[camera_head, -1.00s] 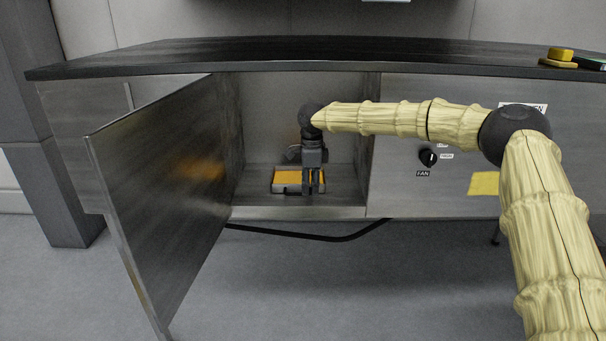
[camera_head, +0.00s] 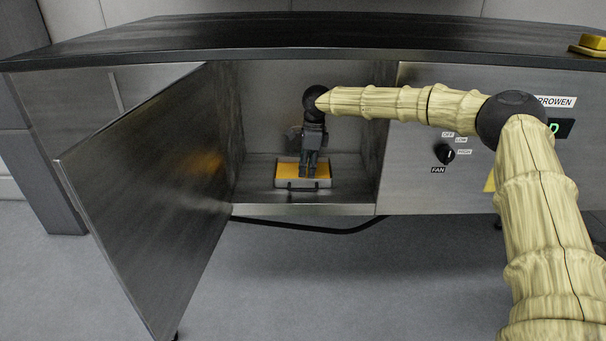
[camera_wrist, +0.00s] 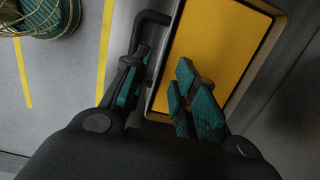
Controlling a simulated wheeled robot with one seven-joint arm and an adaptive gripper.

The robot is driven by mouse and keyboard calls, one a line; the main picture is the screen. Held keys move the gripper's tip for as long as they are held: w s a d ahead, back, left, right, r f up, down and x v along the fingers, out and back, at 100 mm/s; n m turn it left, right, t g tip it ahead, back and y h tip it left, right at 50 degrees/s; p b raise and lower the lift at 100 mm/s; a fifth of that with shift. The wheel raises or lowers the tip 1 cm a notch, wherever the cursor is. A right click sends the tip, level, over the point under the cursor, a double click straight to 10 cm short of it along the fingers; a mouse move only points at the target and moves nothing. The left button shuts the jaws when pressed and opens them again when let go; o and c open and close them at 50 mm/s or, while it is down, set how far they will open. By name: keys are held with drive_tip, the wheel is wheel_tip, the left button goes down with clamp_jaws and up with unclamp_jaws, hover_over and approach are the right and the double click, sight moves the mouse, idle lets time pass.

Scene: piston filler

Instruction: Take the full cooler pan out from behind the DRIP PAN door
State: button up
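The cooler pan (camera_head: 283,183) is a shallow pale tray filled with orange-yellow. It sits on the floor of the open compartment, with a dark handle on its front. The wrist view shows its rim (camera_wrist: 277,42), its yellow contents and the handle (camera_wrist: 147,20). My gripper (camera_head: 308,174) points down over the pan in the head view. In the wrist view my gripper (camera_wrist: 160,92) has its fingers apart, one on the handle side and one over the yellow. The pan's front edge lies between them; contact cannot be told. The door (camera_head: 150,190) stands swung open to the left; no label shows on it.
A FAN knob (camera_head: 445,154) is on the right panel. A dark hose or cable (camera_head: 320,231) runs below the compartment. Grey floor in front is open.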

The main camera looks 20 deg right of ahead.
sight(303, 180)
drive_tip(key=shift+a+f+p, duration=0.35)
drive_tip(key=shift+f+p, duration=0.1)
drive_tip(key=shift+p, duration=0.1)
drive_tip(key=shift+w+a+f+p, duration=0.15)
drive_tip(key=shift+f+p, duration=0.45)
drive_tip(key=shift+f, duration=0.5)
drive_tip(key=shift+w+a+f+p, duration=0.15)
drive_tip(key=shift+f+p, duration=0.45)
drive_tip(key=shift+f, duration=0.5)
drive_tip(key=shift+s, duration=0.1)
clamp_jaws()
drive_tip(key=shift+r, duration=0.1)
